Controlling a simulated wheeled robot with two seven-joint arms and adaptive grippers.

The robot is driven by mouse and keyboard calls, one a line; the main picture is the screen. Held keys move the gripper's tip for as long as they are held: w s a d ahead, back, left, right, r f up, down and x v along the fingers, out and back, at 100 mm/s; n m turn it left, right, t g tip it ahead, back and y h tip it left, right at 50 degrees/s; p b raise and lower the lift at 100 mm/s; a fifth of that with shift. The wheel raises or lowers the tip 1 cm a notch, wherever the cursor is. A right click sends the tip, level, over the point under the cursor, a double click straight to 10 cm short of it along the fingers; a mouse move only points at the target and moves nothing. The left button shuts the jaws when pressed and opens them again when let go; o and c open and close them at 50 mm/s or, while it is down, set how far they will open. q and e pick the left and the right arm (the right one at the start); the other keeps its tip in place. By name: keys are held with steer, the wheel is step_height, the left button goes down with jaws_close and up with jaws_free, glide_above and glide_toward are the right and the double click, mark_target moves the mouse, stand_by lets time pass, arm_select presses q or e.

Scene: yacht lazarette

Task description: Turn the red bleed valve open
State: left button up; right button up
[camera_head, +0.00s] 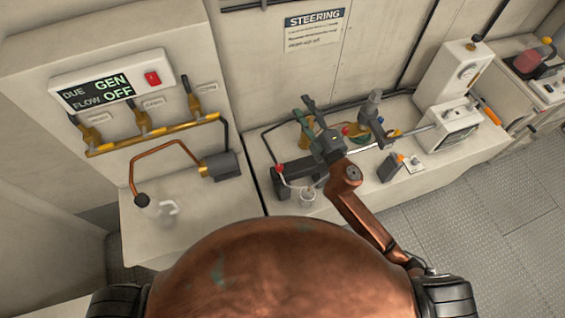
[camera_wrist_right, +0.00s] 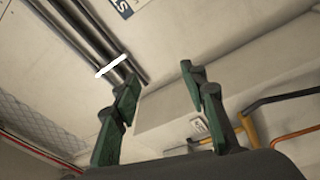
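A small red knob (camera_head: 279,168) sits at the left end of the steering bench, beside a dark block and above a small clear cup (camera_head: 307,197). It looks like the red bleed valve; its handle angle is too small to tell. My right gripper (camera_head: 304,112) is above the bench, beyond and to the right of this knob, apart from it. In the right wrist view its two green fingers (camera_wrist_right: 160,92) are spread with nothing between them. The red knob does not show in that view. My left gripper is not in view.
A second red part (camera_head: 345,130) and a grey upright fitting (camera_head: 372,108) stand close to my right gripper. A white gauge box (camera_head: 452,75) is at right. Brass pipework with several yellow valves (camera_head: 143,119) is on the left wall. The grey floor (camera_head: 470,215) at right is clear.

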steer(key=s+a+r+n+g+y, duration=0.4)
steer(key=a+r+n+y, duration=0.15)
steer(key=a+n, duration=0.35)
steer(key=s+a+f+n+g+y+p, duration=0.2)
steer(key=s+a+f+n+g, duration=0.3)
steer(key=s+a+n+g, duration=0.5)
steer(key=n+g+h+p, duration=0.2)
steer(key=n+h, duration=0.8)
steer(key=h, duration=0.2)
glide_toward(280, 166)
steer(key=f, duration=0.2)
steer(key=x, duration=0.3)
steer(key=p+x, duration=0.1)
steer(key=x, duration=0.3)
steer(key=shift+a+r, duration=0.2)
steer(key=shift+a, duration=0.15)
